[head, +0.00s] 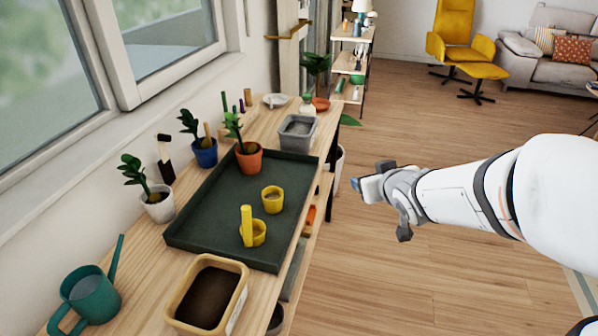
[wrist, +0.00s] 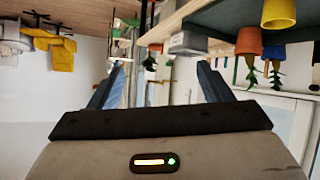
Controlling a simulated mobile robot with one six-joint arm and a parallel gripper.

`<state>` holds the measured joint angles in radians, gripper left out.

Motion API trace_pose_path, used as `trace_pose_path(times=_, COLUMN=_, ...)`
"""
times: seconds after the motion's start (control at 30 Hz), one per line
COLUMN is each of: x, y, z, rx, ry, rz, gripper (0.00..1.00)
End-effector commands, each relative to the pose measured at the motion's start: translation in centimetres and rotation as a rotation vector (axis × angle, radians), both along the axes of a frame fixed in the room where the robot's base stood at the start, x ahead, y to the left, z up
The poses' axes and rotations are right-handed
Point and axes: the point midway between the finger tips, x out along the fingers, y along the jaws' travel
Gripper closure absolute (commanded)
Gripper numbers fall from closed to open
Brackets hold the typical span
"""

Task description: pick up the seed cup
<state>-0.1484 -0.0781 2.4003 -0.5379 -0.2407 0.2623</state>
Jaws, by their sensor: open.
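One yellow cup (head: 272,201) has brownish contents and sits near the tray's right side. I cannot tell for certain which is the seed cup. One yellow cup (wrist: 278,13) shows at the top right of the upside-down wrist view. My gripper (head: 360,188) is open and empty, out over the floor right of the bench; its fingers also show in the wrist view (wrist: 160,82).
A terracotta potted plant (head: 248,160) stands on the tray's far part, with a grey bin (head: 297,134) beyond. A soil-filled box (head: 207,294) and teal watering can (head: 88,294) stand in front. Blue (head: 204,153) and white pots (head: 158,205) line the window side. Floor around my gripper is clear.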

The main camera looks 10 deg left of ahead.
Motion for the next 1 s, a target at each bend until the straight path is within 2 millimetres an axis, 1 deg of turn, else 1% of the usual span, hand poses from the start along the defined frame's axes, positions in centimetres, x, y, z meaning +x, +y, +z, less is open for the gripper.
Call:
trace_pose_path(times=0.03, x=1.3, y=2.0, z=-3.9, rx=0.026, ry=-0.052, rz=0.059, gripper=0.28)
trace_pose_path(times=0.07, x=1.8, y=3.3, z=-5.0, rx=0.044, ry=-0.086, rz=0.101, gripper=0.28)
trace_pose_path(times=0.1, x=2.4, y=5.1, z=-6.3, rx=0.073, ry=-0.129, rz=0.156, gripper=0.28)
trace_pose_path(times=0.17, x=2.9, y=7.8, z=-8.3, rx=0.121, ry=-0.187, rz=0.243, gripper=0.28)
trace_pose_path(times=0.2, x=3.1, y=9.4, z=-9.5, rx=0.157, ry=-0.221, rz=0.299, gripper=0.28)
trace_pose_path(times=0.3, x=2.7, y=13.1, z=-12.2, rx=0.248, ry=-0.286, rz=0.428, gripper=0.28)
trace_pose_path(times=0.4, x=1.9, y=15.7, z=-13.9, rx=0.329, ry=-0.330, rz=0.527, gripper=0.28)
trace_pose_path(times=0.5, x=1.2, y=17.2, z=-14.8, rx=0.385, ry=-0.354, rz=0.588, gripper=0.28)
trace_pose_path(times=0.63, x=0.8, y=18.2, z=-15.1, rx=0.420, ry=-0.367, rz=0.626, gripper=0.28)
trace_pose_path(times=0.93, x=2.5, y=21.0, z=-14.8, rx=0.426, ry=-0.370, rz=0.631, gripper=0.28)
trace_pose_path(times=1.0, x=3.0, y=22.0, z=-14.7, rx=0.425, ry=-0.369, rz=0.632, gripper=0.28)
